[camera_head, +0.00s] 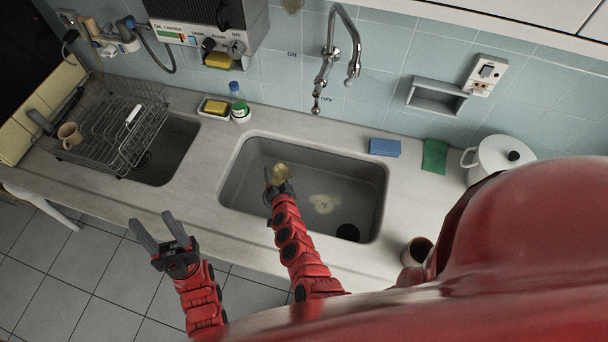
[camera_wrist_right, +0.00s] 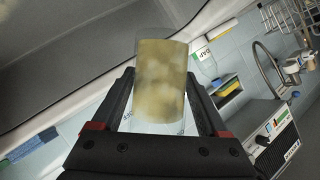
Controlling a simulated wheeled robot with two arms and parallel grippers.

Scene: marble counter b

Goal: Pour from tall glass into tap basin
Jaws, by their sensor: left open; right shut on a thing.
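The tall glass (camera_head: 281,173) is held by my right gripper (camera_head: 277,183) over the left part of the tap basin (camera_head: 232,192). In the right wrist view the glass (camera_wrist_right: 162,80) stands between the two fingers (camera_wrist_right: 160,105), which are shut on it. It holds a cloudy yellowish-brown content. The exact tilt of the glass is hard to tell. My left gripper (camera_head: 158,230) is open and empty, in front of the counter above the tiled floor.
The tap (camera_head: 334,55) hangs from the wall behind the basin. A wire dish rack (camera_head: 120,125) stands over the left basin. A soap bottle (camera_head: 238,100) stands behind the basin. A blue sponge (camera_head: 384,147), green cloth (camera_head: 434,156), white pot (camera_head: 497,155) and brown cup (camera_head: 417,250) are to the right.

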